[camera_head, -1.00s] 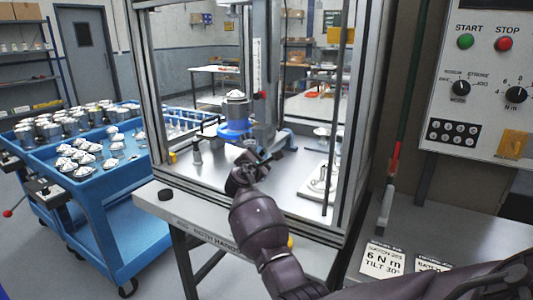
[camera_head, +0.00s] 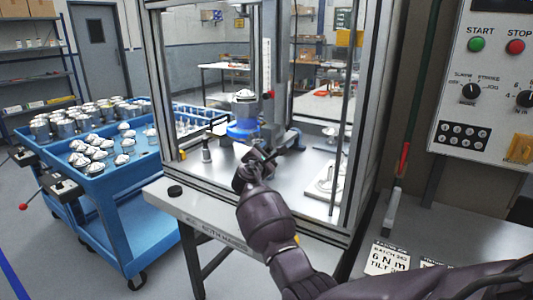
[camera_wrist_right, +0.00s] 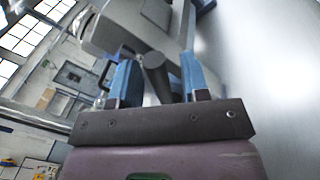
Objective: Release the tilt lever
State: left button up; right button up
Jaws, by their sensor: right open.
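The tilt fixture, with a blue ring (camera_head: 242,131) around a metal housing (camera_head: 244,107), stands inside the framed press cell. My right gripper (camera_head: 268,156) reaches into the cell, just in front and to the right of the blue ring. In the right wrist view its two blue fingers (camera_wrist_right: 161,80) are apart. A dark round bar, apparently the tilt lever (camera_wrist_right: 157,77), lies between them; I cannot tell whether either finger touches it. In the head view my gripper hides most of the lever area. My left gripper is not in view.
Cell posts stand close on both sides of my right arm. A white fixture (camera_head: 327,180) sits right on the cell floor. A blue cart (camera_head: 112,190) with several housings stands left. A control panel (camera_head: 490,85) hangs right, above a bench with a batch card (camera_head: 387,259).

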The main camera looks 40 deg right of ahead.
jog(key=p+v, duration=0.1)
jog(key=v, duration=0.9)
jog(key=shift+s+a, duration=0.25)
jog(key=shift+a, duration=0.1)
jog(key=shift+c, duration=0.4)
